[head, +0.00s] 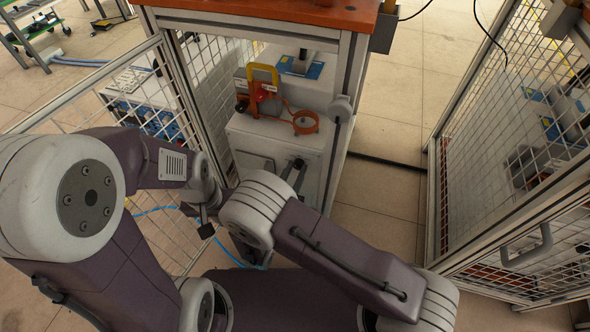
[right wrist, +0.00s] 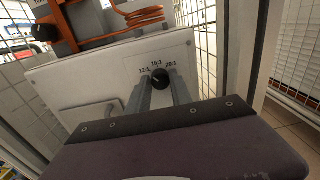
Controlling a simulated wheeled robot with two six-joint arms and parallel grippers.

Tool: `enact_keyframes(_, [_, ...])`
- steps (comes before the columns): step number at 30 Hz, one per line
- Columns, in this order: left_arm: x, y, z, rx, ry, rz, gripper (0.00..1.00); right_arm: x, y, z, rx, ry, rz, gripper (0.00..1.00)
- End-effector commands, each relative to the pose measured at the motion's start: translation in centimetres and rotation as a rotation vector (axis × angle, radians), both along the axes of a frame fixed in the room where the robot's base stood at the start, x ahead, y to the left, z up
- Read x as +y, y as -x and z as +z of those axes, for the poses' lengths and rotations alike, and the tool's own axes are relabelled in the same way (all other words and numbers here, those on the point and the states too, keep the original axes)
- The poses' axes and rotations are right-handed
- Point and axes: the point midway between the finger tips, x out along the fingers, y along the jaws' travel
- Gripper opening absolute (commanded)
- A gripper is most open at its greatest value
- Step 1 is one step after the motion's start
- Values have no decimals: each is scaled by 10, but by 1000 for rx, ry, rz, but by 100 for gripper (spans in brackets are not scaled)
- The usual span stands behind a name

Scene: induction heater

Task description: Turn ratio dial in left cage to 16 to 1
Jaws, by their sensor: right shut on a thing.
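The ratio dial (right wrist: 157,77) is a small black knob on the white face of the heater unit (right wrist: 100,75). The labels 12:1, 16:1 and 20:1 arc above it, with 16:1 at the top. My right gripper (right wrist: 160,84) is shut on the dial, its grey fingers on either side. I cannot tell which label the dial's mark points to. In the head view the white unit (head: 270,140) stands inside the left cage, with my right gripper (head: 293,170) at its front. My left arm's end (head: 206,229) is small and partly hidden beside the cage; its jaw state is unclear.
Orange coiled tubing (head: 305,122) and a yellow-handled clamp (head: 264,78) sit on top of the unit. Mesh panels and the cage's grey post (head: 338,135) stand close to my right arm. A second mesh cage (head: 500,150) stands right, beyond clear floor (head: 385,215).

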Motion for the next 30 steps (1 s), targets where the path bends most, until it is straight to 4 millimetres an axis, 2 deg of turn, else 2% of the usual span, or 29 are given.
enact_keyframes(18, [0,0,26,0,0,0,0,-2,1,1,-149,-463,-1,0])
enact_keyframes(30, [0,0,31,0,0,0,0,-2,1,0,-202,-627,0,0])
